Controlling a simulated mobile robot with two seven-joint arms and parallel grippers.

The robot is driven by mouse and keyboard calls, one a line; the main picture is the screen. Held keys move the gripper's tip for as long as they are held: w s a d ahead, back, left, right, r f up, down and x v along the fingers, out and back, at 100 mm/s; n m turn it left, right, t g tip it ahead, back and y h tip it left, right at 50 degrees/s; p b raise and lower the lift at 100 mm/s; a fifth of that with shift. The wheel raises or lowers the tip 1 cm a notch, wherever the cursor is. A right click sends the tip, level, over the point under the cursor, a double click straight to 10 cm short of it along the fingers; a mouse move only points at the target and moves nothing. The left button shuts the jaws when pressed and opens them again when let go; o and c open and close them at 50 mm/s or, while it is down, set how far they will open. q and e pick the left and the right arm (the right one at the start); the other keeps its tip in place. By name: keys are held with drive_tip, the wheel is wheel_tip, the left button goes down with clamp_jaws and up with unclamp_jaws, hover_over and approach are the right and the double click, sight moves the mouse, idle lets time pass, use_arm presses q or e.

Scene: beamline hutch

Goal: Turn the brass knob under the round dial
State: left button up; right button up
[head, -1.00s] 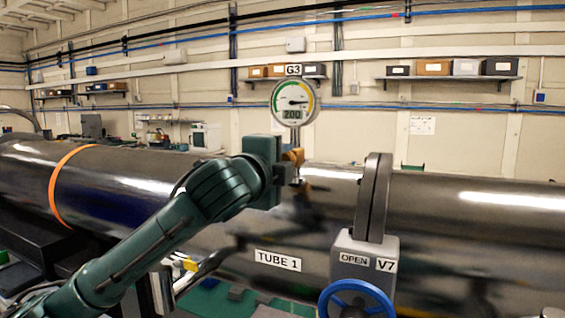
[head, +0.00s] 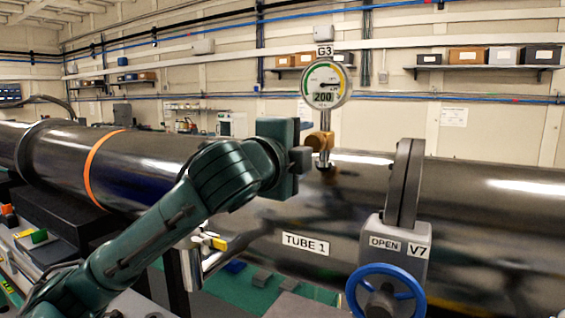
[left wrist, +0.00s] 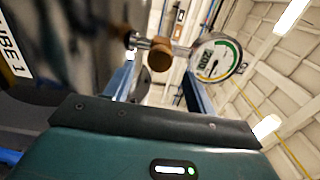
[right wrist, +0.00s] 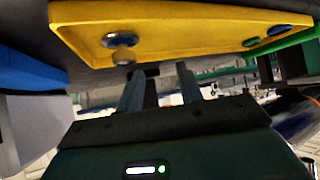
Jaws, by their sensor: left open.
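The round dial (head: 325,84) stands on a stem above the dark tube, under a G3 label, and reads 200. The brass knob (head: 319,141) sits on the stem just below it. In the left wrist view the knob (left wrist: 159,55) shows between the lines of my left fingers, with the dial (left wrist: 215,60) to its right. My left gripper (head: 303,159) is open, close to the left of the knob; contact cannot be told. My right gripper (right wrist: 162,75) is open and empty below a yellow panel (right wrist: 180,30), and is not in the head view.
The big tube (head: 380,190), labelled TUBE 1, runs across the view below the dial. Valve V7 (head: 405,240), marked OPEN, with a blue handwheel (head: 385,292), stands right of the knob. Shelves with boxes (head: 470,56) are on the back wall.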

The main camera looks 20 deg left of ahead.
drive_tip(key=shift+a+f+b, duration=0.2)
drive_tip(key=shift+a+b, duration=0.15)
drive_tip(key=shift+b, duration=0.4)
use_arm(q)
drive_tip(key=s+a, duration=0.1)
drive_tip(key=s, duration=0.7)
drive_tip(key=shift+s+a, duration=0.25)
drive_tip(key=shift+a, duration=0.1)
use_arm(e)
drive_tip(key=shift+d, duration=0.1)
